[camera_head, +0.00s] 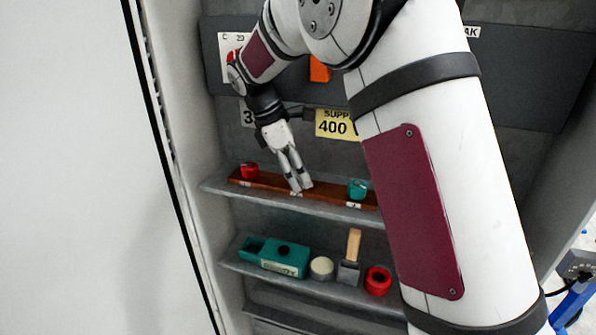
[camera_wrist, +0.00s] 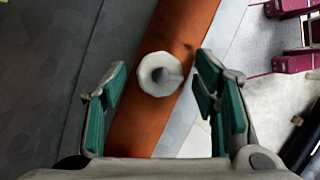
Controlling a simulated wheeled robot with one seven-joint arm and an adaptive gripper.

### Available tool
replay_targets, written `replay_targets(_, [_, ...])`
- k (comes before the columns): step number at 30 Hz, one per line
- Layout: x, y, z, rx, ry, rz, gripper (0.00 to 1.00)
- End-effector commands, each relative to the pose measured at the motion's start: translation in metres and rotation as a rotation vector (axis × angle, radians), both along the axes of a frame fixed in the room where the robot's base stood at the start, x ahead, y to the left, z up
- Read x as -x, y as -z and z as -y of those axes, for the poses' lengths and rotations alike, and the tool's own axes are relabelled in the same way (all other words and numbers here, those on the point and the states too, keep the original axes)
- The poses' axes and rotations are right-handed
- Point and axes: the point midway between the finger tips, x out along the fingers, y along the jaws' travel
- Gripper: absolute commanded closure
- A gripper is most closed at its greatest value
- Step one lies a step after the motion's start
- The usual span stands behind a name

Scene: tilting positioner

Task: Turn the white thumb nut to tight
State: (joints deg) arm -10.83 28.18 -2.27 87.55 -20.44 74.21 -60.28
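The white thumb nut (camera_wrist: 160,74) shows in the wrist view as a pale many-sided ring with a grey centre, on a reddish-brown wooden bar (camera_wrist: 142,122). My gripper (camera_wrist: 160,92) is open, with its green-padded fingers on either side of the nut and gaps on both sides. I cannot tell how far above the nut the fingertips are. In the head view my gripper (camera_head: 300,188) reaches down to the middle of the wooden bar (camera_head: 329,195) on the upper shelf, and the nut is hidden there.
On the bar, a red knob (camera_head: 249,171) stands at left and a teal one (camera_head: 357,188) at right. The lower shelf holds a teal block (camera_head: 275,257), a white round piece (camera_head: 321,268), a wooden-handled tool (camera_head: 353,246) and a red ring (camera_head: 378,281). A grey panel stands behind.

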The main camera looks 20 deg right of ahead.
Motion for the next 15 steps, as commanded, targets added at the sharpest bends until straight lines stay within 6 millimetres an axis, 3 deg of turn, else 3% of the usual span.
replay_targets(8, [-0.002, -0.008, -0.003, 0.000, -0.001, 0.003, 0.45])
replay_targets(15, [-0.006, -0.047, -0.019, -0.001, -0.002, 0.005, 0.45])
